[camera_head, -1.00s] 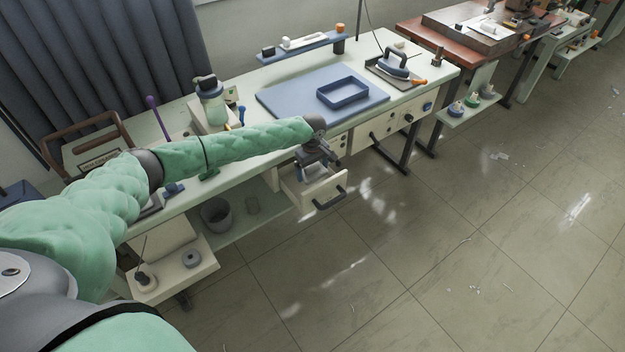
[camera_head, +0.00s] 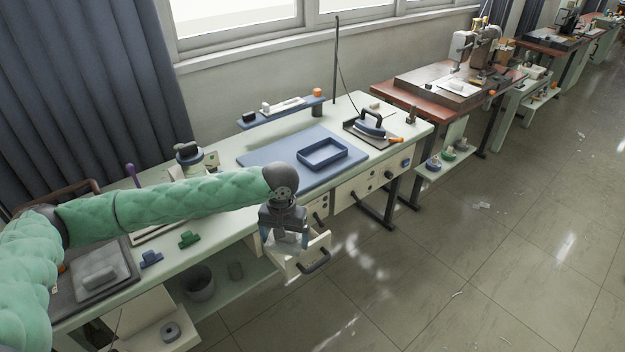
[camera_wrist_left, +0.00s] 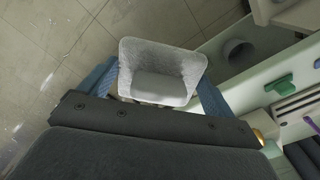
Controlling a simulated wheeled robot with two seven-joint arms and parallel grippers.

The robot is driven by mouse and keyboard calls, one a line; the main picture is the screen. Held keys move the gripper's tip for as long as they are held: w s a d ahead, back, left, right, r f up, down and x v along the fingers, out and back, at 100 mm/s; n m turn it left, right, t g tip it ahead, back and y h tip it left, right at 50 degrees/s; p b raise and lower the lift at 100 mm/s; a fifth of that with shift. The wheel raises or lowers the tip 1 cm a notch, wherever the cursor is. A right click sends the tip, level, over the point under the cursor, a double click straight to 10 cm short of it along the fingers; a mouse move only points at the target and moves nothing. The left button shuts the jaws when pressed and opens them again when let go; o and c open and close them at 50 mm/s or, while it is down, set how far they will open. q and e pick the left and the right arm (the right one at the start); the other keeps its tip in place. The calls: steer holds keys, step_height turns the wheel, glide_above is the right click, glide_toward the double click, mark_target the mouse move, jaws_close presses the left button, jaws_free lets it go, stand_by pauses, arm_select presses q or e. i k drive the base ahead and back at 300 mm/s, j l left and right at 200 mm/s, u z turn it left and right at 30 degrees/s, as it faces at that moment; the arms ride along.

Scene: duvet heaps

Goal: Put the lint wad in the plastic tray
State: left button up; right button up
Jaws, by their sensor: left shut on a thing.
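My left gripper (camera_head: 285,236) is above the open drawer at the front of the table. Its blue fingers are shut on a pale grey lint wad. In the left wrist view the lint wad (camera_wrist_left: 162,72) sits between the two fingers, with its near side partly hidden by the gripper body. The blue plastic tray (camera_head: 343,163) is a shallow rectangular box with a raised rim. It lies on the blue mat on the tabletop, up and to the right of my left gripper, and looks empty. My right gripper is not in view.
The open drawer (camera_head: 318,268) juts out from the table front below my left gripper. An iron (camera_head: 371,122) stands right of the blue mat (camera_head: 272,150). A raised blue shelf (camera_head: 281,113) stands behind the mat. Green and blue clips lie left on the tabletop.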

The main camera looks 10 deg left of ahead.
mark_target(322, 155)
steer(key=i+l+u, duration=0.1)
steer(key=i+l, duration=1.25)
steer(key=i, duration=0.15)
